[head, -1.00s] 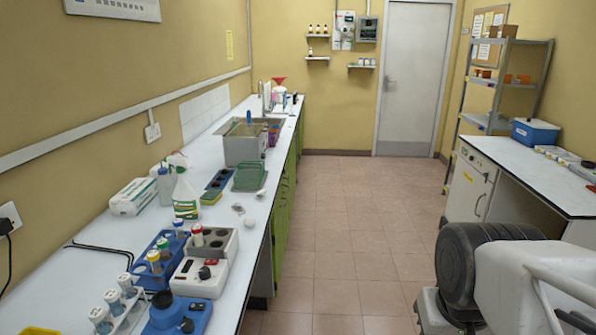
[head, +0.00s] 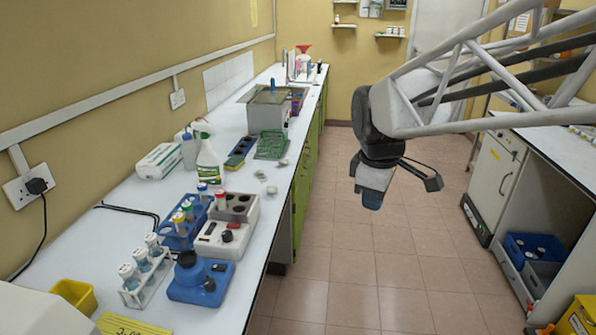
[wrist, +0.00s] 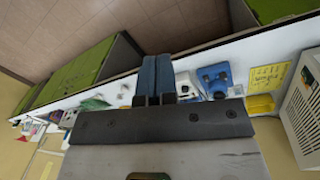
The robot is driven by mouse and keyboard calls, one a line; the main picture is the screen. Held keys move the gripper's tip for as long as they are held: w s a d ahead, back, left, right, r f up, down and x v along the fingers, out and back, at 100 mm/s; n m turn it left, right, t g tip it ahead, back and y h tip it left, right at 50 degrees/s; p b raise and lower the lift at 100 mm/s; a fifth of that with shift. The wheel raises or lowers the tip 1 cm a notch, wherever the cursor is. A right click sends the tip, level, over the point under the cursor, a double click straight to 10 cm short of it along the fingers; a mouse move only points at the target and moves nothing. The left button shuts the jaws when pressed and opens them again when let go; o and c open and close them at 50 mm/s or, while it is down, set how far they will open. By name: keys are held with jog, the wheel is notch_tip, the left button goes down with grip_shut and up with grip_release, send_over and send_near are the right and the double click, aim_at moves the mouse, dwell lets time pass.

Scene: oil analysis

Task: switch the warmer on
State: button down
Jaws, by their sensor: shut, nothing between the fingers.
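The warmer (head: 228,225) is a white block unit on the left bench. It has dark round wells in a grey top, one holding a red-capped tube (head: 222,200). A black knob (head: 227,236) and a small dark switch-like mark (head: 210,228) show on its front panel; I cannot tell the switch position. My gripper (head: 371,200) hangs over the floor aisle, right of the bench and well apart from the warmer, fingers down. In the wrist view the blue fingers of my gripper (wrist: 155,75) are together and empty. The warmer (wrist: 186,84) shows there partly, just right of the fingers.
A blue device with a black knob (head: 200,283) stands in front of the warmer. A blue tube rack (head: 182,232) and a white vial rack (head: 148,275) stand left. A spray bottle (head: 208,160) stands behind. The aisle floor (head: 350,270) is clear.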

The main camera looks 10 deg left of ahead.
jog(key=w+a+n, duration=0.6)
jog(key=w+a, duration=0.1)
jog(key=a, duration=0.2)
jog(key=n+g+h, duration=0.1)
jog(key=n, duration=1.5)
send_over(238, 225)
jog(key=a, duration=0.2)
notch_tip(238, 225, down, 9)
jog(key=shift+f, duration=0.2)
jog(key=f, duration=0.4)
jog(key=d+f, duration=0.1)
jog(key=f, duration=0.8)
jog(key=shift+w+d+f, duration=0.1)
jog(key=shift+d+f, duration=0.15)
jog(key=shift+d, duration=0.15)
